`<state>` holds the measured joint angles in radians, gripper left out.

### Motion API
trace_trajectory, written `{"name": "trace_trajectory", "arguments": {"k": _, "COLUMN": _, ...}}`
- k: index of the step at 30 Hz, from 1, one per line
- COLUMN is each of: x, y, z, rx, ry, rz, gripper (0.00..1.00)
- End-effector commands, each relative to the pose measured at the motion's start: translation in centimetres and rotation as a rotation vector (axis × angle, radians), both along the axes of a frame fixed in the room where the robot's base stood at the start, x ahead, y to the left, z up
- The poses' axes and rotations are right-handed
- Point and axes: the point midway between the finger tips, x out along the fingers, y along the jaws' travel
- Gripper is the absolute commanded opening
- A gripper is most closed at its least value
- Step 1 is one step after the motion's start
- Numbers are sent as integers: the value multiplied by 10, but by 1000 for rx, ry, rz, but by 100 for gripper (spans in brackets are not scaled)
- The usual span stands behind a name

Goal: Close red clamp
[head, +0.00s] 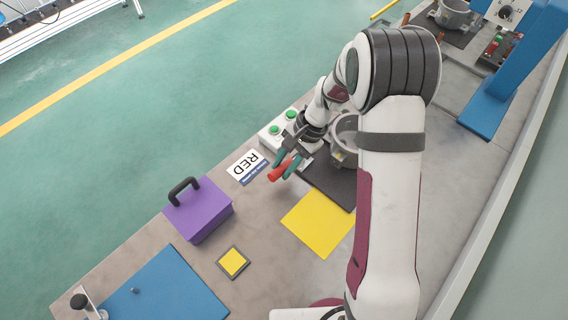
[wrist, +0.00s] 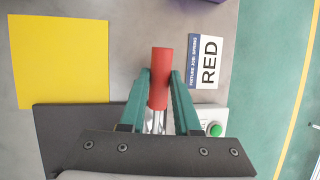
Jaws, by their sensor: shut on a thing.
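The red clamp handle (wrist: 161,75) shows in the wrist view between the two green fingers of my gripper (wrist: 159,88). My gripper is shut on it, one finger on each side, with the handle's end poking out past the fingertips. A metal rod of the clamp (wrist: 155,120) runs back from the handle toward the gripper body. In the head view the red handle (head: 280,171) sticks out at the edge of the dark fixture plate (head: 335,188), with my gripper (head: 287,163) around it. The rest of the clamp is hidden by my gripper and arm.
A RED label (head: 247,166) lies beside the handle. A box with green buttons (head: 275,130) and a grey metal ring part (head: 346,130) stand close by. A yellow sheet (head: 318,222), a purple block with a handle (head: 198,208) and a blue plate (head: 165,290) are nearer.

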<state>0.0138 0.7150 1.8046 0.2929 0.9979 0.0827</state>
Motion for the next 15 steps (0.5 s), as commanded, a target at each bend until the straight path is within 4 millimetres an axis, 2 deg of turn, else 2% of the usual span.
{"name": "trace_trajectory", "arguments": {"k": 8, "x": 3, "y": -3, "z": 6, "rx": 51, "ry": 49, "rz": -3, "gripper": 0}}
{"name": "trace_trajectory", "arguments": {"k": 15, "x": 9, "y": -9, "z": 18, "rx": 176, "ry": 175, "rz": -4, "gripper": 0}}
